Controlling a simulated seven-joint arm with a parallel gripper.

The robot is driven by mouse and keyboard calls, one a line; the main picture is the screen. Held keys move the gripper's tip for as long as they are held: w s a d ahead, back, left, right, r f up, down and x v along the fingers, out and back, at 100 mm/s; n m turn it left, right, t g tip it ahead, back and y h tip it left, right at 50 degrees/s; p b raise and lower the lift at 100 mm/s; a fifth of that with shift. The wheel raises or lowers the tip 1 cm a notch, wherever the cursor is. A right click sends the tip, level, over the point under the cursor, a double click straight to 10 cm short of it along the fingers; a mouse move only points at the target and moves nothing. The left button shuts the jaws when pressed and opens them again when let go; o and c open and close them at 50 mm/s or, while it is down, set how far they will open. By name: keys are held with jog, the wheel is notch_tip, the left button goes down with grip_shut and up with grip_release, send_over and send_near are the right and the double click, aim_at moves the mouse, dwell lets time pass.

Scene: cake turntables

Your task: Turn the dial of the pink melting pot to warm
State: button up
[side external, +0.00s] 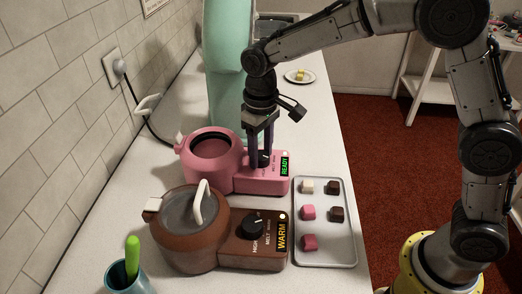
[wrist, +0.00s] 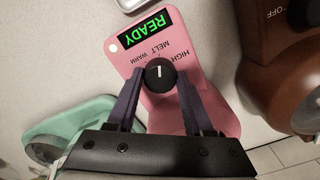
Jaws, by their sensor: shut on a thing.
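The pink melting pot (side external: 240,181) stands on the counter, its round bowl at the left and its control box at the right. Its green display (wrist: 147,27) reads READY. The black dial (wrist: 160,75) sits between the fingertips of my gripper (wrist: 160,80), which is shut on it from above. The dial's white mark points up in the wrist view, toward MELT, with WARM to the left and HIGH to the right. In the side view my gripper (side external: 262,158) hides most of the dial.
A brown melting pot (side external: 185,265) showing WARM stands in front. A metal tray (side external: 325,254) with several pink, dark and white pieces lies to the right. A mint-green appliance (side external: 226,90) stands behind. A blue cup (side external: 131,283) holds a green-handled tool. A small plate (side external: 290,79) sits farther back.

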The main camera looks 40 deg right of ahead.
aim_at(261, 155)
grip_shut()
jog(key=shift+n, duration=0.4)
jog(key=n, duration=0.3)
jog(key=shift+n, duration=0.3)
jog(key=n, duration=0.5)
jog(key=shift+n, duration=0.3)
jog(key=o, duration=1.3)
grip_release()
jog(key=shift+c, duration=0.2)
notch_tip(261, 155, up, 14)
